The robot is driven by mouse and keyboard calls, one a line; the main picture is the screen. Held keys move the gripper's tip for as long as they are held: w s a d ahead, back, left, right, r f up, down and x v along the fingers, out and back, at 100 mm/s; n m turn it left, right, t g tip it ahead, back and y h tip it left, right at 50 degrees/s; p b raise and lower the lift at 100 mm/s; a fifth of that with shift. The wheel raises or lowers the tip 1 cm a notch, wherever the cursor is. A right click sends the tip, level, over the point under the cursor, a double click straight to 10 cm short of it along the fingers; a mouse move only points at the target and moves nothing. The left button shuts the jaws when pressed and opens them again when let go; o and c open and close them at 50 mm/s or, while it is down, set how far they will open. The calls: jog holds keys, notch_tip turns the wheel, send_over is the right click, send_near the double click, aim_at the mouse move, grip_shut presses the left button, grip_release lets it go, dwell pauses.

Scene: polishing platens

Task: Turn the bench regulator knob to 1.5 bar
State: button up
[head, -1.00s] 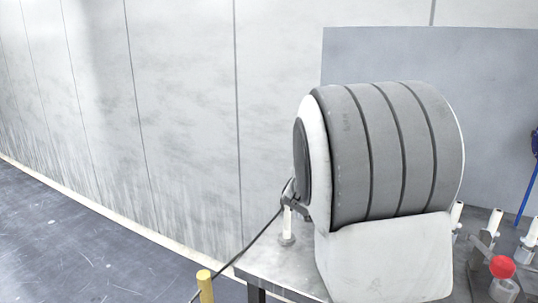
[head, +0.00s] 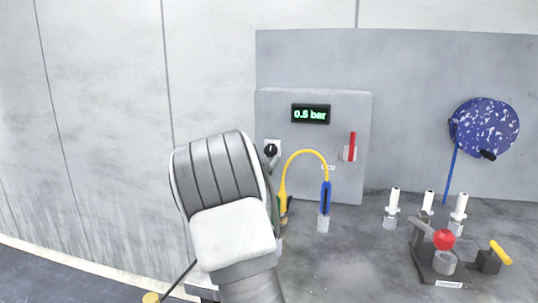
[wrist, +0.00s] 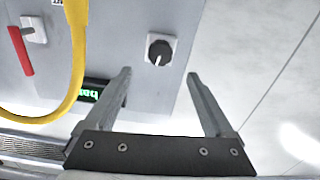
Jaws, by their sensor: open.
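The black regulator knob (head: 270,150) sits on a white square plate on the grey wall panel, just right of my arm in the head view. Its white pointer mark points roughly up there. The display (head: 310,114) above it to the right reads 0.5 bar. In the wrist view, which is turned over, the knob (wrist: 159,53) lies just beyond the fingertips, in line with the gap between them. My gripper (wrist: 158,73) is open and empty. The display (wrist: 92,91) is partly hidden behind a finger. In the head view my arm hides most of the gripper.
A yellow hose (head: 305,152) arches right of the knob, with a blue fitting (head: 325,197). A red lever (head: 352,146) is farther right. White posts (head: 393,203) and a red-knobbed clamp (head: 443,240) stand on the bench. Left of the panel is bare wall.

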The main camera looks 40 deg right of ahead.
aim_at(270, 151)
jog(key=x, duration=0.9)
jog(key=shift+w+d, duration=0.25)
jog(key=shift+w, duration=0.05)
jog(key=c, duration=1.4)
